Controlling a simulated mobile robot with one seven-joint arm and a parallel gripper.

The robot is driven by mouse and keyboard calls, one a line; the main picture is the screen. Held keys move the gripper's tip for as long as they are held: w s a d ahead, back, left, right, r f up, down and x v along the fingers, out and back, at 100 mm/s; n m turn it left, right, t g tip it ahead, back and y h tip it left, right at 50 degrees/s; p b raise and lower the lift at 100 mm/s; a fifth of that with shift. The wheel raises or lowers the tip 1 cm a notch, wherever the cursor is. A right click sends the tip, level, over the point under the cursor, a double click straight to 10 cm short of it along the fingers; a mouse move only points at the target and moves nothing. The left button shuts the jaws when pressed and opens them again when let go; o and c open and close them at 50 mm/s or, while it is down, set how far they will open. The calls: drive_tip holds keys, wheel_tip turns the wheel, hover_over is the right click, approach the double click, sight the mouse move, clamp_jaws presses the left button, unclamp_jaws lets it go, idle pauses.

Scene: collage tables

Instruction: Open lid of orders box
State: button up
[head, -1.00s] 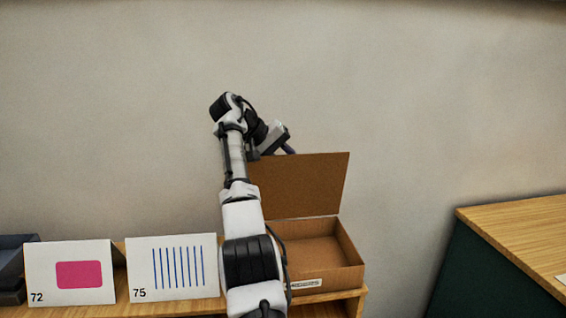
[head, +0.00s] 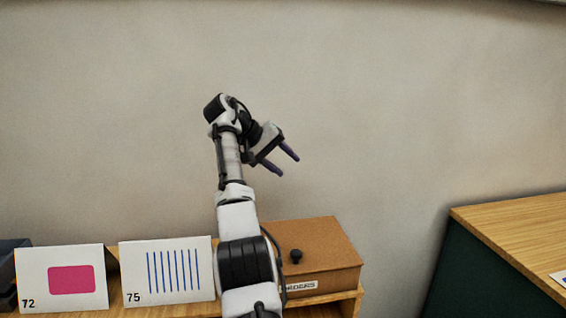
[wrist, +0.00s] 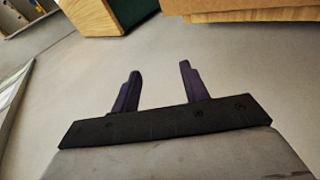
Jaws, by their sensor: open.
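The orders box (head: 325,250) is a brown cardboard box on the wooden shelf, with its lid (head: 310,238) closed flat on top. A small black knob (head: 296,256) stands on the lid near the front. A white label on the front face is partly hidden by my arm. My gripper (head: 284,164) is above the box, clear of the lid, with its two dark fingers apart and nothing between them. In the wrist view, my gripper (wrist: 158,82) also shows open and empty.
Two white cards, numbered 72 (head: 60,279) and 75 (head: 167,270), stand left of the box. A dark object (head: 8,270) is at the far left. A wooden-topped table (head: 515,235) with a dark green side is at the right. The wall behind is bare.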

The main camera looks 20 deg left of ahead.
drive_tip(key=p+v, duration=0.5)
drive_tip(key=v, duration=0.8)
drive_tip(key=shift+s+a+r, duration=0.2)
drive_tip(key=shift+r, duration=0.1)
